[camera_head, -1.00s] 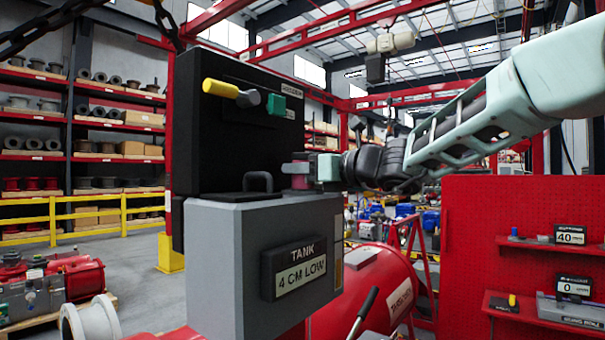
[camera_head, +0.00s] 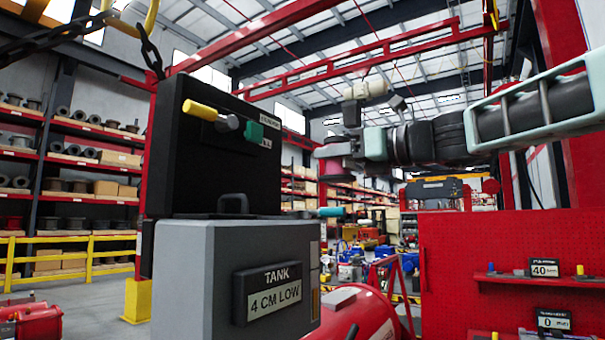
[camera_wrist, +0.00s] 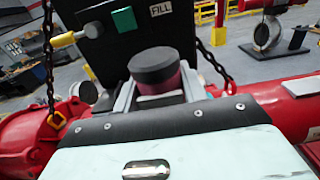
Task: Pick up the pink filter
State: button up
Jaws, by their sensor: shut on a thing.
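The pink filter (camera_wrist: 157,84), a short cylinder with a dark round cap, stands between the jaws of my gripper (camera_wrist: 158,90) in the wrist view. In the head view the pink filter (camera_head: 331,168) shows at the tip of my gripper (camera_head: 338,160), to the right of the black box and apart from it. My gripper is shut on the filter and holds it in the air. The fingertips are partly hidden by the filter and its cap.
A red pegboard (camera_head: 460,260) with small shelves is at the right. Chains (camera_wrist: 48,65) hang beside the box.

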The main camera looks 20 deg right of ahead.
jog(key=b+v, duration=0.6)
jog(key=shift+s, duration=0.15)
jog(key=shift+d, duration=0.1)
jog(key=shift+s, duration=0.1)
